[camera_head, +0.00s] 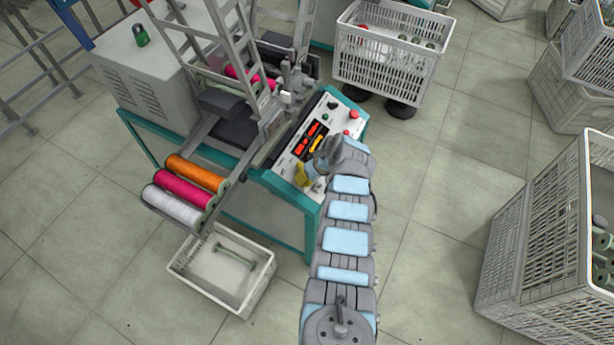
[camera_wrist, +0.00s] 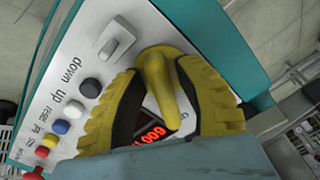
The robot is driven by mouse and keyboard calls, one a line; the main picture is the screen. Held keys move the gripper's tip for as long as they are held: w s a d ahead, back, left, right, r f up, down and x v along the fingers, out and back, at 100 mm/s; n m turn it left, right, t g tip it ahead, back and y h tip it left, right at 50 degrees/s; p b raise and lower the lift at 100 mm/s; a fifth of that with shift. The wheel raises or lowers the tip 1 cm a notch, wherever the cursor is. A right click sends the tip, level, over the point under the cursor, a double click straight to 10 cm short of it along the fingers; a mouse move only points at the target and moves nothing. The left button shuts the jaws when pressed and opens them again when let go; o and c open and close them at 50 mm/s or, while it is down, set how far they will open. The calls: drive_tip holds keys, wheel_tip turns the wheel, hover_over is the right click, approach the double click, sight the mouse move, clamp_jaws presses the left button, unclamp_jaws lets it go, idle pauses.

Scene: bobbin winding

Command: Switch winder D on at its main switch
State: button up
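Winder D's control panel (camera_head: 286,168) slopes along the front of the teal-framed machine. My gripper (camera_head: 305,174) is low over the near end of this panel and hides part of it. In the wrist view my gripper (camera_wrist: 158,75) shows two yellow fingers with dark inner pads, one on each side. Which control is the main switch cannot be read.
The panel holds red and orange displays (camera_head: 317,130), a red mushroom button (camera_head: 354,114) and a dark knob (camera_head: 332,104). Coloured buttons (camera_wrist: 75,109) line its edge. Thread spools (camera_head: 184,190) and a white bin (camera_head: 205,272) are left.

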drive_tip(key=shift+o, duration=0.4)
drive_tip(key=shift+r, duration=0.1)
drive_tip(key=shift+d+r, duration=0.25)
drive_tip(key=shift+r, duration=0.35)
drive_tip(key=shift+v, duration=0.8)
drive_tip(key=v, duration=0.9)
drive_tip(key=shift+s+f, duration=0.1)
drive_tip(key=shift+f, duration=0.05)
